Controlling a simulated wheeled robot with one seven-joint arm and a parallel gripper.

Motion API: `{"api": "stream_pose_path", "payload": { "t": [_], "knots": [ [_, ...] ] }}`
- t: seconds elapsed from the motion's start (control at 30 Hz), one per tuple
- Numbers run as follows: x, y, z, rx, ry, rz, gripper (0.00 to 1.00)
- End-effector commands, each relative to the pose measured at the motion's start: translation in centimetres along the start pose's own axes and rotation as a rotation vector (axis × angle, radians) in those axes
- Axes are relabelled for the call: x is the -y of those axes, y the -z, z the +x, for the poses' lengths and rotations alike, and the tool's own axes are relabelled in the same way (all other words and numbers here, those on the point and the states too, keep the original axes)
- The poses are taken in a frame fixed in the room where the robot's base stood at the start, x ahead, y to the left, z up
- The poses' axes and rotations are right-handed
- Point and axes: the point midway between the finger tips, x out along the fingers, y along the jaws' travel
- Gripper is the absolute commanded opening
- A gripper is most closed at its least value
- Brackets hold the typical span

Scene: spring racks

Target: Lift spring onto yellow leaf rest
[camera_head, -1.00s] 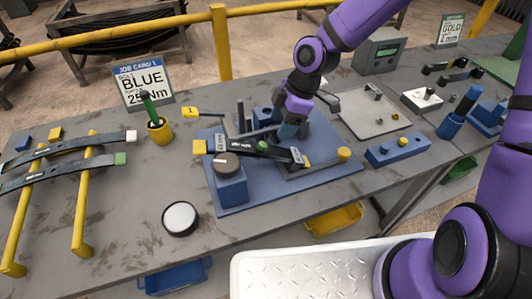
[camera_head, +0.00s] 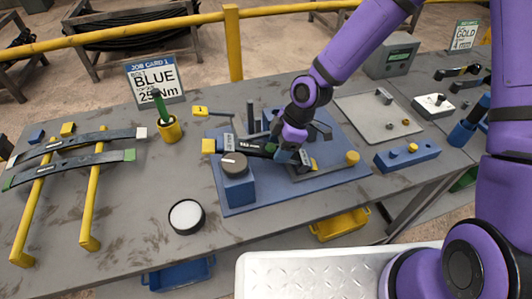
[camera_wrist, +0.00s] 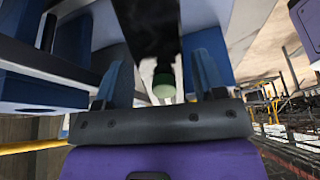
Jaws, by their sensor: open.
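A dark bar (camera_head: 252,148) with pale lettering, which looks like a leaf spring, lies across the blue fixture plate (camera_head: 330,187); a yellow block (camera_head: 208,146) is at its left end. My gripper (camera_head: 291,153) is low at the bar's right part and hides that end. In the wrist view the two fingers (camera_wrist: 160,82) stand apart, with a dark part and a pale green tip (camera_wrist: 163,86) between them. Contact cannot be told. At the left, two dark curved leaf springs, one white-ended (camera_head: 90,143) and one green-ended (camera_head: 75,168), lie across the yellow rest bars (camera_head: 90,215).
A blue block with a round dial (camera_head: 238,185) stands in front of the bar. A yellow cup (camera_head: 168,130) holds a green-handled tool near the BLUE job card (camera_head: 155,80). A round white-topped puck (camera_head: 187,216) is at the front. The table between rest and fixture is mostly clear.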

Motion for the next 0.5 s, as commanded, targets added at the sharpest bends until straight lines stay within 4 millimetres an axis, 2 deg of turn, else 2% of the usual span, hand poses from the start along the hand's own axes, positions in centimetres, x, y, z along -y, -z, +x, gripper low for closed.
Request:
{"api": "stream_pose_path", "payload": {
  "t": [0.03,0.2,0.5],
  "knots": [
    [0.0,-0.1,0.8,0.0,0.003,-0.001,0.64],
    [0.0,-0.1,2.5,0.0,0.001,-0.001,0.64],
    [-0.1,-0.2,3.0,0.001,-0.001,0.0,0.64]
  ]
}}
